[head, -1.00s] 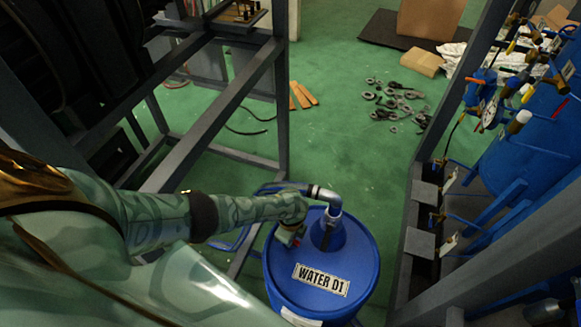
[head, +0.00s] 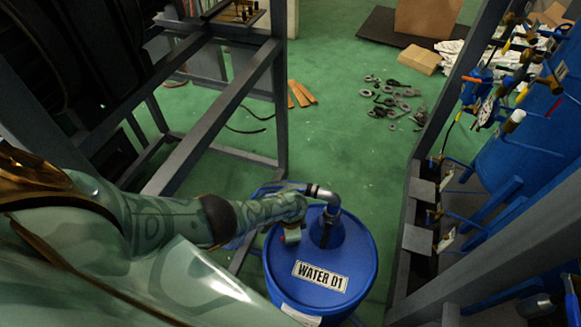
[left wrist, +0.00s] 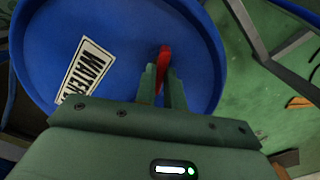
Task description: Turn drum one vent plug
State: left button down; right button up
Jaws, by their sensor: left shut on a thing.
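The blue drum (head: 345,262) labelled WATER D1 (head: 320,276) stands upright on the green floor. A grey elbow pipe (head: 326,195) comes out of its top. In the left wrist view, the drum lid (left wrist: 120,30) fills the left and middle. A red plug (left wrist: 164,54) stands out on it, and my left gripper (left wrist: 162,78) is shut on the red plug. In the head view, my left gripper (head: 291,235) is over the left part of the lid beside the pipe, and its fingertips are too small to make out. My right gripper is not in view.
A grey steel frame (head: 215,110) stands at the left. Another dark frame (head: 410,220) with valves and a blue tank (head: 545,130) is at the right. Loose grey parts (head: 392,98) and wooden strips (head: 300,93) lie on the floor behind the drum.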

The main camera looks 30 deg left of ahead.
pick_arm(q)
jog(key=shift+a, duration=0.1)
dwell(0.3)
jog(key=c, duration=1.5)
grip_release()
notch_tip(320, 180, up, 16)
jog(key=p, duration=1.2)
jog(key=shift+r, duration=0.15)
